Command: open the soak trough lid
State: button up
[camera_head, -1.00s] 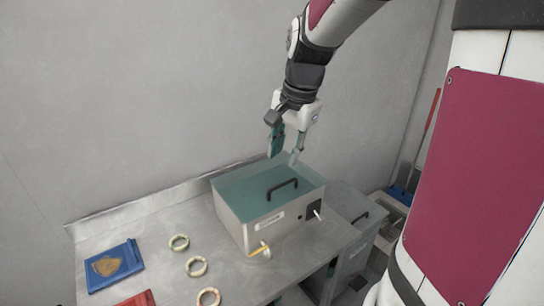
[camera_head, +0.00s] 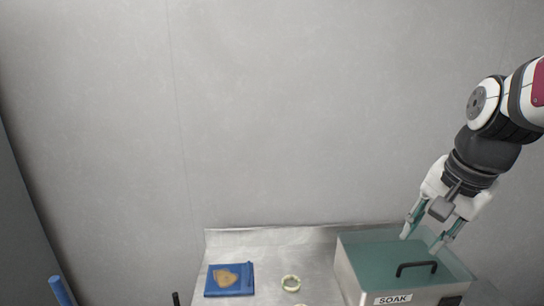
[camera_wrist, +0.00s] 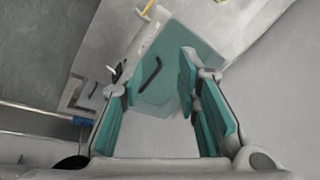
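The soak trough (camera_head: 357,281) is a grey metal box labelled SOAK at the lower right of the head view. Its teal lid (camera_head: 375,252) lies shut on top, with a black bar handle (camera_head: 416,268) near the front right. My gripper (camera_head: 421,242) is above the back part of the lid, behind the handle, with its teal-padded fingers spread and nothing between them. In the wrist view the lid (camera_wrist: 168,90) and the handle (camera_wrist: 150,73) show beyond the open fingers, the handle nearer the left finger.
The metal bench (camera_head: 265,262) carries a blue tray (camera_head: 229,280) with a brown piece on it and a pale ring (camera_head: 291,283). The bench between the ring and the trough is clear. A grey wall (camera_head: 270,120) stands close behind.

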jog(key=s+a+r+n+t, duration=0.2)
jog(key=s+a+n, duration=0.6)
jog(key=s, duration=0.3)
jog(key=shift+s+a+r+n, duration=0.2)
jog(key=shift+a+n, duration=0.2)
jog(key=shift+n, duration=0.5)
jog(key=shift+s+a+f+n, duration=0.1)
jog(key=shift+s+n, duration=0.15)
jog(key=shift+n, duration=0.05)
jog(key=shift+c, duration=1.3)
grip_shut()
jog(key=m+g, duration=0.2)
jog(key=m, duration=3.4)
send_over(430, 279)
jog(key=s, duration=0.4)
notch_tip(430, 279, down, 13)
jog(key=b+x, duration=0.1)
jog(key=x, duration=0.8)
jog(key=shift+w+f, duration=0.1)
jog(key=shift+f, duration=0.2)
